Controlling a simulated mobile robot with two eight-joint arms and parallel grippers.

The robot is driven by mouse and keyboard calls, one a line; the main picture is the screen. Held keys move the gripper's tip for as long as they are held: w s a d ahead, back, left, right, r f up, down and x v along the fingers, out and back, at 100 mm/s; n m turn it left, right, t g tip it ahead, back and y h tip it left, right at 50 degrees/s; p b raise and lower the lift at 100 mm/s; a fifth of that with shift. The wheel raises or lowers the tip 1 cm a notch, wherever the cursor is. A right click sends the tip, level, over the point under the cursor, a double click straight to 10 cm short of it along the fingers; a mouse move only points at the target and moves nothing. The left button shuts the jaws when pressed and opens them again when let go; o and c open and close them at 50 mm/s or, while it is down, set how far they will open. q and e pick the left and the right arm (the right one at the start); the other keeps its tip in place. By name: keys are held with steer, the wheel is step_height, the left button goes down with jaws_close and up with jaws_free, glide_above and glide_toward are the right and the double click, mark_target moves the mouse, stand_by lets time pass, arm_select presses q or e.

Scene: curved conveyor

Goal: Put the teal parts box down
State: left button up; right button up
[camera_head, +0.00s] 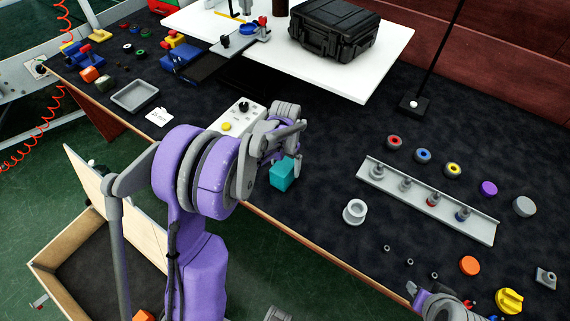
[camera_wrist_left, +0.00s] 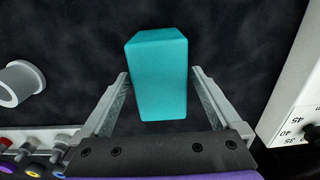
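The teal parts box (camera_head: 283,174) is a small block near the front edge of the dark bench, right of the control box. My left gripper (camera_head: 283,160) is over it. In the left wrist view, the teal box (camera_wrist_left: 160,80) sits between the two fingertips (camera_wrist_left: 160,74), which lie close along its sides and appear shut on it. Whether its underside touches the bench is hard to tell. My right gripper (camera_head: 432,296) is partly in view at the bottom right, away from the box; its opening does not show clearly.
A white control box (camera_head: 238,117) stands just left of the teal box. A pale ring (camera_head: 354,212) and a grey peg rack (camera_head: 428,202) are to the right. A black case (camera_head: 333,28) rests on a white panel (camera_head: 386,58).

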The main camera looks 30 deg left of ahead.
arm_select(q)
steer(key=shift+w+r, duration=0.1)
step_height(320, 180, up, 11)
steer(key=s+d+r+t, duration=0.2)
steer(key=s+d+r, duration=0.2)
steer(key=s, duration=0.2)
steer(key=s+d+f+t, duration=0.1)
steer(key=s+d, duration=0.2)
steer(key=s, duration=0.4)
steer(key=s+d+f+n+t, duration=0.1)
steer(key=s+d+f+t, duration=0.1)
steer(key=s, duration=0.5)
steer(key=shift+s+d+t+p, duration=0.3)
steer(key=shift+s+d+p, duration=0.15)
steer(key=shift+d, duration=0.25)
steer(key=shift+f, duration=0.1)
steer(key=shift+c, duration=0.2)
